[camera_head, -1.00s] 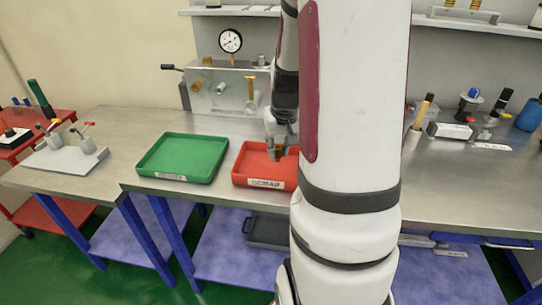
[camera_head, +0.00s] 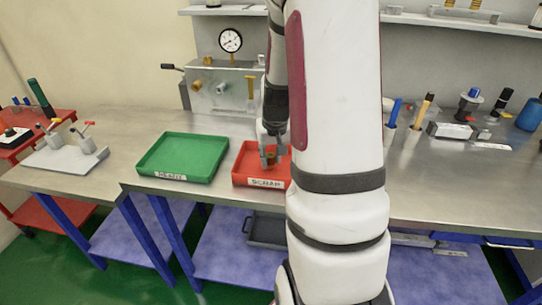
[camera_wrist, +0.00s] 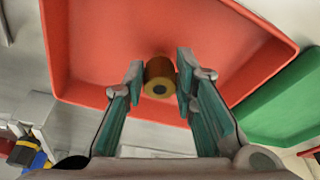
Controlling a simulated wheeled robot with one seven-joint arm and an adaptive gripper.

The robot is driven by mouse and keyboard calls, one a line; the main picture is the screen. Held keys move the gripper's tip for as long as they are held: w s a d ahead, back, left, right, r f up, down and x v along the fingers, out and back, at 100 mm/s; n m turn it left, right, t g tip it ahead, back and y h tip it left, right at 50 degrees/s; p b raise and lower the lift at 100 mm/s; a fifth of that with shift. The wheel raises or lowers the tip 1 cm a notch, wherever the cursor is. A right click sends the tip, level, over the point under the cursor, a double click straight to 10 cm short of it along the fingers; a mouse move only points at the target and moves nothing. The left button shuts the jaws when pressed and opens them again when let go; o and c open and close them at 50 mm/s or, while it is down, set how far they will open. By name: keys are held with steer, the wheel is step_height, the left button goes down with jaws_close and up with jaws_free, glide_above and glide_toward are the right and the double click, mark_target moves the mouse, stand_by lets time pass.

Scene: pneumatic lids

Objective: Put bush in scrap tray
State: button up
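The bush (camera_head: 271,157) is a small brassy cylinder with a dark hole in its end, clearer in the wrist view (camera_wrist: 159,76). The scrap tray (camera_head: 247,154) is red, shallow and labelled SCRAP. It fills most of the wrist view (camera_wrist: 95,40) behind the bush. The bush is over the tray's inside; its height above the floor is hard to tell. My arm hides the tray's right part.
A green tray (camera_head: 183,150) stands just left of the scrap tray. A metal fixture with a gauge (camera_head: 230,41) stands behind. Upright tools and small parts (camera_head: 452,130) are on the bench at right. A plate with two clamps (camera_head: 62,155) is at left.

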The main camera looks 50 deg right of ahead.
steer(key=shift+o, duration=1.1)
steer(key=shift+r, duration=0.2)
steer(key=v, duration=1.2)
steer(key=s+a+r+n+t, duration=0.1)
steer(key=a+r+n, duration=0.15)
steer(key=a, duration=0.45)
steer(key=a+r+n, duration=0.1)
steer(key=a+r, duration=0.3)
steer(key=a, duration=0.4)
steer(key=s+a+r+n+t+y, duration=0.1)
steer(key=s+a+r+n, duration=0.1)
steer(key=s+a, duration=0.9)
steer(key=shift+a+n+y+p, duration=0.3)
steer(key=shift+a+n, duration=0.55)
steer(key=shift+a, duration=0.15)
steer(key=shift+w+r, duration=0.1)
steer(key=shift+c, duration=0.3)
